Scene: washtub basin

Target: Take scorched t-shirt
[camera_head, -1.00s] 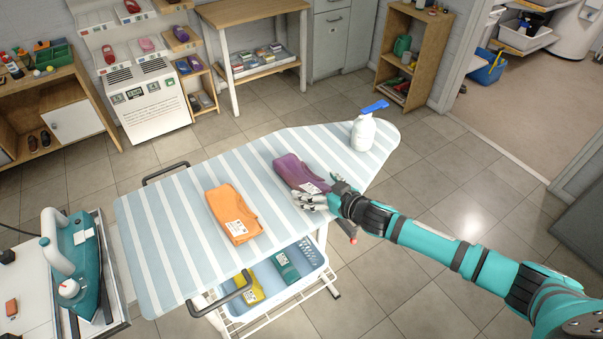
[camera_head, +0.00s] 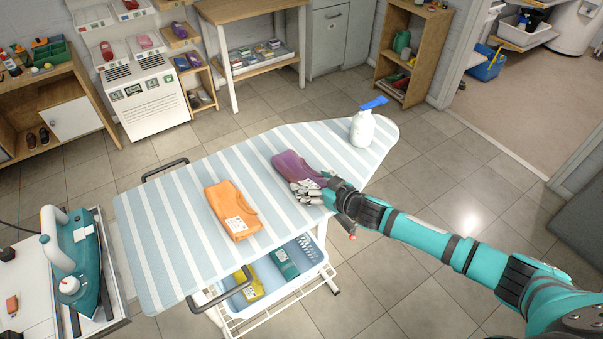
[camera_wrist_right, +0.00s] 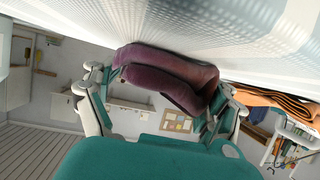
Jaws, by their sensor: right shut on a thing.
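A folded purple garment (camera_head: 293,164) lies on the striped ironing board (camera_head: 158,222), right of the middle. My right gripper (camera_head: 307,190) is at its near end, and the fingers cover part of it. In the right wrist view the purple cloth (camera_wrist_right: 165,66) is bunched in a fold between the two fingers, close to the board. A folded orange garment (camera_head: 222,196) with a white label lies apart on the board, to the left. I cannot make out a scorch mark on either. My left gripper is not in view.
A white spray bottle (camera_head: 361,131) with a blue head stands near the board's far right end. A teal iron (camera_head: 78,262) stands at the left. A light blue basket (camera_head: 313,258) with yellow and green items is below the board.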

